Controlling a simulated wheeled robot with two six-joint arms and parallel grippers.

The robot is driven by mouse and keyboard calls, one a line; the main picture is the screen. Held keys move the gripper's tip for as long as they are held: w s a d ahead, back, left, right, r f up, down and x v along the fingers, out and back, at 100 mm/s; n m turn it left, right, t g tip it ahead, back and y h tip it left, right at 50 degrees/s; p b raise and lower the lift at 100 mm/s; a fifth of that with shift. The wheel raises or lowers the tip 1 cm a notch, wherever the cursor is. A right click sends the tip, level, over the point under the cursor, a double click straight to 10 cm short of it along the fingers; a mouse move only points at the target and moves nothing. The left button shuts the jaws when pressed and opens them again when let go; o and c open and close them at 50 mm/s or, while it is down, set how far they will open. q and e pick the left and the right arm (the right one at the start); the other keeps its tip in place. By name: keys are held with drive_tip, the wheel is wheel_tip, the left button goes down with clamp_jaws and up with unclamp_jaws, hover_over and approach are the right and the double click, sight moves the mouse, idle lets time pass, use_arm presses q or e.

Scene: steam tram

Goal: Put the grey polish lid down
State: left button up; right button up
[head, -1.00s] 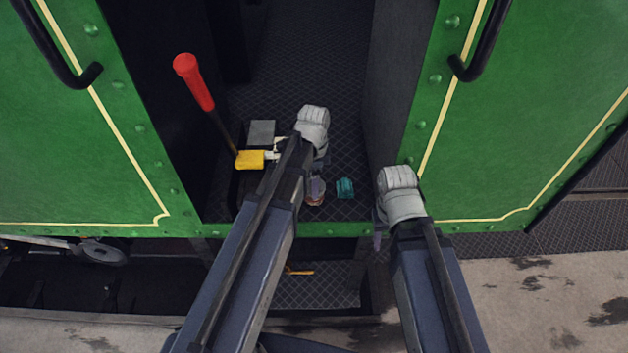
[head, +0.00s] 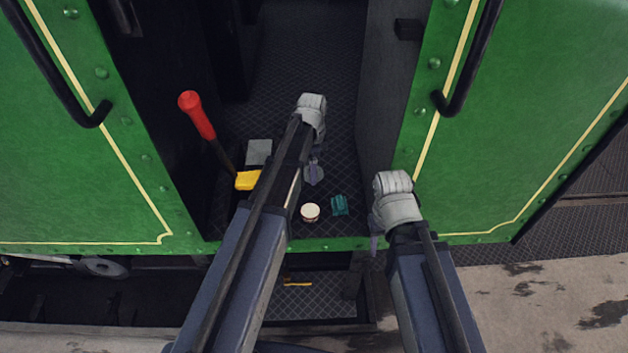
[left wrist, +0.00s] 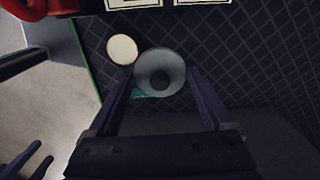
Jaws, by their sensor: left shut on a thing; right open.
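The grey polish lid (left wrist: 160,78) is round and held between the two fingers of my left gripper (left wrist: 162,88) in the left wrist view. In the head view the lid (head: 314,175) shows small below my left wrist, over the dark tread floor. Whether it touches the floor I cannot tell. An open round tin with a cream top (head: 310,212) stands just nearer the doorway edge; it also shows in the left wrist view (left wrist: 122,49), left of the lid. My right gripper (head: 375,240) is open, seen edge-on by the right door post, and empty.
A crumpled teal cloth (head: 340,205) lies right of the tin. A red-handled lever (head: 197,115), a yellow block (head: 247,180) and a grey plate (head: 259,151) are on the left. The green door sides (head: 520,120) flank the opening. Tread floor further in is clear.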

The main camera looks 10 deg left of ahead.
use_arm(q)
drive_tip(key=w+a+f, duration=0.1)
drive_tip(key=w, duration=0.8)
drive_tip(key=f+b, duration=0.6)
drive_tip(key=b, duration=0.1)
drive_tip(key=shift+s+a+f, duration=0.15)
drive_tip(key=shift+s+a, duration=0.05)
drive_tip(key=shift+s, duration=0.15)
wheel_tip(320, 180, down, 4)
drive_tip(key=b, duration=0.3)
drive_tip(key=shift+b, duration=0.35)
drive_tip(key=o, duration=1.1)
drive_tip(key=shift+c, duration=0.2)
